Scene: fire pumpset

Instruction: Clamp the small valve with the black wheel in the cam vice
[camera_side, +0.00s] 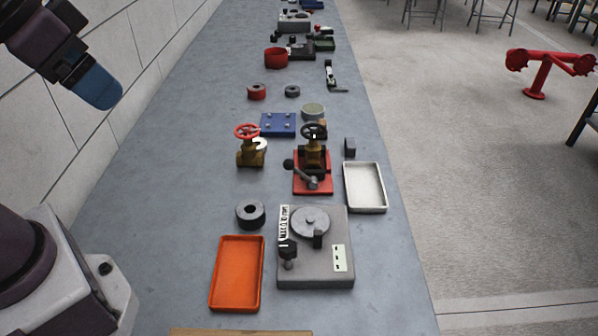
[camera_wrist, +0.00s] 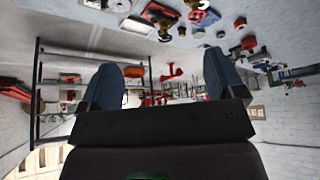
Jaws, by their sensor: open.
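The small valve with the black wheel (camera_side: 313,143) has a brass body and stands upright at the red cam vice (camera_side: 314,186) in the side view. Its lower body is among the vice's parts; I cannot tell whether the jaws grip it. The vice's lever with a black ball knob (camera_side: 288,164) lies at the front left. A similar brass valve with a red wheel (camera_side: 248,150) stands just to the left, apart from the vice. My gripper (camera_wrist: 163,72) is open and empty in the wrist view. In the side view its blue finger shows high at upper left, far from both valves.
A grey fixture plate (camera_side: 325,260), an orange tray (camera_side: 236,273) and a dark ring (camera_side: 251,213) are in front of the vice. A white tray (camera_side: 365,187) is to its right, and a blue block (camera_side: 278,124) is behind. The bench's left strip is clear, beside a white wall.

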